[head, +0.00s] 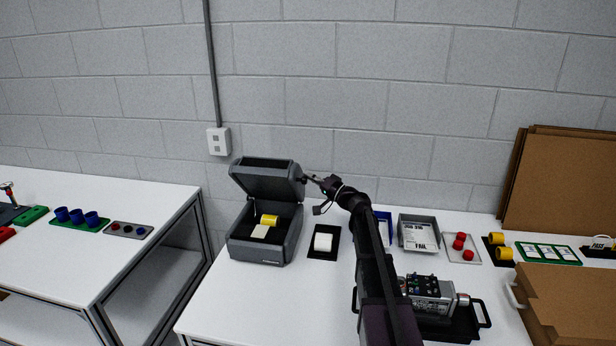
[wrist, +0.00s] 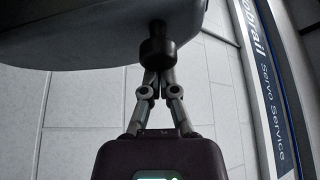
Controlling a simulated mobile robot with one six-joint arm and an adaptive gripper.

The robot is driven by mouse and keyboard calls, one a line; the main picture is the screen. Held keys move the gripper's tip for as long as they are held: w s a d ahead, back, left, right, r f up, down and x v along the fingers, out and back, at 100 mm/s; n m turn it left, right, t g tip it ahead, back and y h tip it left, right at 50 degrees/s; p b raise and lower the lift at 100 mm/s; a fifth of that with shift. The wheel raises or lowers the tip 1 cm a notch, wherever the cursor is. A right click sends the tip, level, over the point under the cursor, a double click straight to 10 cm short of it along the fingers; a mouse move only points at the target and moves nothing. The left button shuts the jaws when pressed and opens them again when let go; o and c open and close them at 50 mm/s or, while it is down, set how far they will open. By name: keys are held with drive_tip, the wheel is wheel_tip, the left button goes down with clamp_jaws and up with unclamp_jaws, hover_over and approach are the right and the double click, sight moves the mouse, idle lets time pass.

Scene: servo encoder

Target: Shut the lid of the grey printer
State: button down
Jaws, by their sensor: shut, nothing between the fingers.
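The grey printer (head: 262,250) stands on the white table at the left of my arm in the head view. Its lid (head: 266,179) is raised, with a yellow roll (head: 269,220) and a pale label strip showing inside. My gripper (head: 306,179) is at the right side of the raised lid. In the wrist view my gripper (wrist: 158,72) is shut and empty, its tips right at a dark round knob (wrist: 158,48) under a large dark grey surface, likely the lid (wrist: 90,40). I cannot tell whether the tips touch the knob.
A white block on a black mat (head: 325,253) lies right of the printer. A grey FAIL tray (head: 418,217), red caps (head: 460,241) and a servo unit (head: 426,291) are further right. A wall socket (head: 219,141) is behind. Table front left of my arm is clear.

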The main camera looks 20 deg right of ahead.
sight(295, 185)
drive_tip(key=shift+n+y, duration=0.5)
drive_tip(key=shift+n, duration=0.2)
drive_tip(key=s+f+b, duration=0.1)
drive_tip(key=s+a+f+b, duration=0.1)
drive_tip(key=s+f+b, duration=0.1)
drive_tip(key=s, duration=0.1)
drive_tip(key=shift+a+f+b, duration=0.25)
drive_tip(key=shift+f+b, duration=0.1)
drive_tip(key=shift+s+a+f+b, duration=0.2)
drive_tip(key=shift+s+f+b, duration=0.4)
drive_tip(key=shift+f, duration=0.05)
drive_tip(key=shift+r, duration=0.15)
